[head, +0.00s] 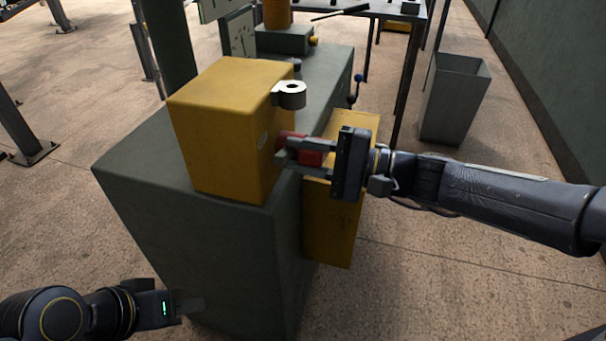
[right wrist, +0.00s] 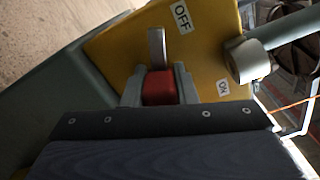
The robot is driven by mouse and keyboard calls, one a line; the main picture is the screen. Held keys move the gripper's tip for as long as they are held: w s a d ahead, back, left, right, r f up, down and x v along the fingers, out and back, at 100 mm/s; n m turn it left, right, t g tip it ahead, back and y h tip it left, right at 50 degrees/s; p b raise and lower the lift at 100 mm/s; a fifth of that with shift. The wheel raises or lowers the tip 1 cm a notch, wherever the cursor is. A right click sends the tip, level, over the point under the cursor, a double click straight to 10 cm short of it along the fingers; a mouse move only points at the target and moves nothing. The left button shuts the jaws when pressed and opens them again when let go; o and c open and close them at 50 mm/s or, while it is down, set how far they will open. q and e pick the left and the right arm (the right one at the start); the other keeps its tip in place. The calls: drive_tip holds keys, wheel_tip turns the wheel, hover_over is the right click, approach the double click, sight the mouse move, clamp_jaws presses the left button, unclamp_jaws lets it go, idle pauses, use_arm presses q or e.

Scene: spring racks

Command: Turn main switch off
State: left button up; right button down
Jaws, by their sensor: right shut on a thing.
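The main switch is a red handle (head: 309,158) on the right side face of a yellow box (head: 215,130). My right gripper (head: 290,152) reaches in from the right and is shut on the red handle. In the right wrist view the red part (right wrist: 158,88) sits between the two grey fingers. A grey lever piece (right wrist: 156,46) stands up beyond it against the yellow face. An OFF label (right wrist: 181,16) is above and an ON label (right wrist: 222,88) is to the right. My left gripper (head: 190,304) is low at the left, apart from the box; its finger opening is unclear.
The yellow box stands on a grey-green cabinet (head: 140,185). A grey cylinder on a bracket (head: 291,92) sticks out near the switch; it also shows in the right wrist view (right wrist: 248,62). A grey bin (head: 453,100) stands at the right. Floor is open at the lower right.

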drive_tip(key=n+b, duration=0.1)
drive_tip(key=f+n+b, duration=0.1)
drive_tip(key=b, duration=0.1)
drive_tip(key=f+n+b, duration=0.1)
drive_tip(key=b, duration=0.1)
drive_tip(key=shift+w+d+t, duration=0.25)
drive_tip(key=shift+w+t, duration=0.05)
drive_tip(key=shift+w, duration=0.05)
drive_tip(key=shift+r+n+b, duration=0.2)
drive_tip(key=shift+n+b, duration=0.2)
drive_tip(key=shift+b, duration=0.4)
drive_tip(key=shift+r, duration=0.1)
drive_tip(key=shift+w+r, duration=0.1)
drive_tip(key=shift+r, duration=0.1)
drive_tip(key=c, duration=1.2)
unclamp_jaws()
drive_tip(key=shift+o, duration=0.2)
drive_tip(key=shift+w+f, duration=0.1)
drive_tip(key=shift+w, duration=0.05)
drive_tip(key=shift+a, duration=0.1)
drive_tip(key=shift+s, duration=0.2)
